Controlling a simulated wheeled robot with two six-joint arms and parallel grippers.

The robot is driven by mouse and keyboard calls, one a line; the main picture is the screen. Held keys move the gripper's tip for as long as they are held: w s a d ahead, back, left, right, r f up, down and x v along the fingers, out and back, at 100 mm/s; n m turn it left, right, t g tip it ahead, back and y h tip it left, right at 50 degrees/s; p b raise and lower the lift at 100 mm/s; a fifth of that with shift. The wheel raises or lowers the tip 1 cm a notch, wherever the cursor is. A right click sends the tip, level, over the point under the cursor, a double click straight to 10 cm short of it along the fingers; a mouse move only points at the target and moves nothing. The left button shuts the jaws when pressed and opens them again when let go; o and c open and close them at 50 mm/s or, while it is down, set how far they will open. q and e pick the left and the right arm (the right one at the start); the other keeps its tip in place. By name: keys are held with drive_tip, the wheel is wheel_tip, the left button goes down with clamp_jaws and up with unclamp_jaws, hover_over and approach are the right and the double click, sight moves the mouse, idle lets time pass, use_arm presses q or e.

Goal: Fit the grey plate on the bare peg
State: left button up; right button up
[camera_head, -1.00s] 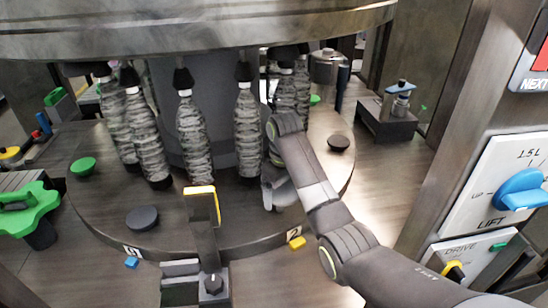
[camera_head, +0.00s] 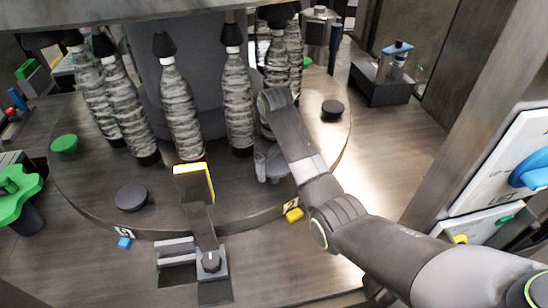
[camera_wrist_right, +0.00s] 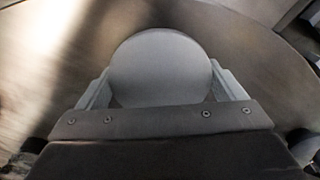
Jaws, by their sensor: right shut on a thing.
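The grey plate (camera_wrist_right: 160,68) is a round pale disc between the two fingers of my right gripper (camera_wrist_right: 162,92) in the right wrist view. The plate is hard to make out there. Its height above the turntable is unclear. I cannot make out a bare peg; my arm hides part of that area. My left gripper is not in view.
Several wrapped bottles (camera_head: 182,115) hang above the turntable. A green disc (camera_head: 64,144), a dark disc (camera_head: 131,198) and a black disc (camera_head: 331,109) sit around its rim. A yellow-topped post (camera_head: 193,183) stands in front. A panel with blue knob (camera_head: 530,168) is at right.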

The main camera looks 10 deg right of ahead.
drive_tip(key=shift+s, duration=0.15)
drive_tip(key=shift+f, duration=1.95)
drive_tip(key=o, duration=0.8)
